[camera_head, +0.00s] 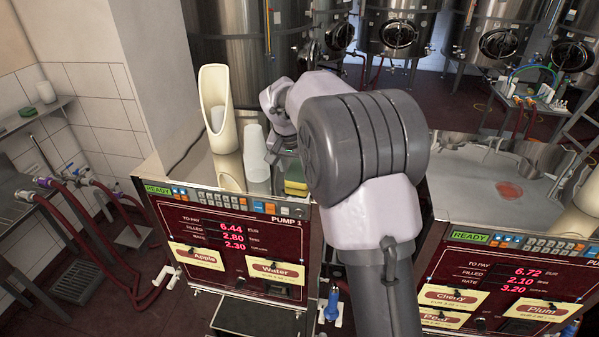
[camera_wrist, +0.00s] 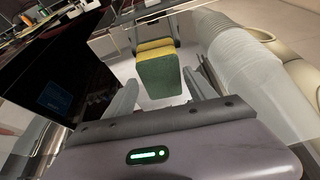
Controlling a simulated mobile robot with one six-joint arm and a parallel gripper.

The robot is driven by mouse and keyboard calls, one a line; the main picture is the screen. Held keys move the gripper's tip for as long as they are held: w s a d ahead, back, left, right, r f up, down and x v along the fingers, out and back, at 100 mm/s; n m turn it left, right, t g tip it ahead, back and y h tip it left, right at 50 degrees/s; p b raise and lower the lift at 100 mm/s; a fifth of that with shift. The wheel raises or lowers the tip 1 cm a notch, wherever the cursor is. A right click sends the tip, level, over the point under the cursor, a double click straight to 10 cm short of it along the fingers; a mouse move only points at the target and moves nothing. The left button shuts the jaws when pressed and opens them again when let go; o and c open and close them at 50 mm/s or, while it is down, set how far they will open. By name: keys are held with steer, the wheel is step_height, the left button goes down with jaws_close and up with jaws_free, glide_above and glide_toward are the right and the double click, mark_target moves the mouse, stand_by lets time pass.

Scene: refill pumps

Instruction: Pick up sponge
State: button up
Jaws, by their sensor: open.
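The sponge (camera_head: 295,187), green and yellow, sits on the top of the pump 1 cabinet, partly hidden behind my arm in the head view. In the wrist view the sponge (camera_wrist: 158,78) shows its green side and yellow upper part, beyond and between my fingers. My gripper (camera_wrist: 165,88) is open, with one finger on each side of the sponge's line. In the head view my gripper (camera_head: 283,152) is partly hidden by my arm, just above and behind the sponge. I see no contact.
A stack of clear cups (camera_head: 256,160) stands close left of the sponge; it also shows right of my fingers in the wrist view (camera_wrist: 240,75). A tall cream holder (camera_head: 217,110) stands further left. A dark panel (camera_wrist: 75,85) is at left in the wrist view.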

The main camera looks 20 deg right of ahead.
mark_target(299, 172)
steer(key=x, duration=0.3)
steer(key=shift+w+d+f, duration=0.15)
steer(key=shift+w, duration=0.15)
steer(key=shift+s, duration=0.15)
steer(key=shift+c, duration=0.3)
steer(key=c, duration=0.9)
steer(key=shift+r, duration=0.5)
steer(key=r, duration=0.1)
steer(key=s+r+b, duration=0.1)
steer(key=shift+d+r, duration=0.25)
steer(key=shift+r, duration=0.05)
steer(key=s+d+b, duration=0.1)
steer(key=s+d, duration=0.1)
steer(key=s, duration=0.2)
steer(key=s+d+r+b, duration=0.1)
steer(key=s+d, duration=0.2)
steer(key=s, duration=0.1)
steer(key=s+d+b, duration=0.1)
steer(key=s+d, duration=0.2)
steer(key=s, duration=0.1)
steer(key=shift+s+r+b, duration=0.3)
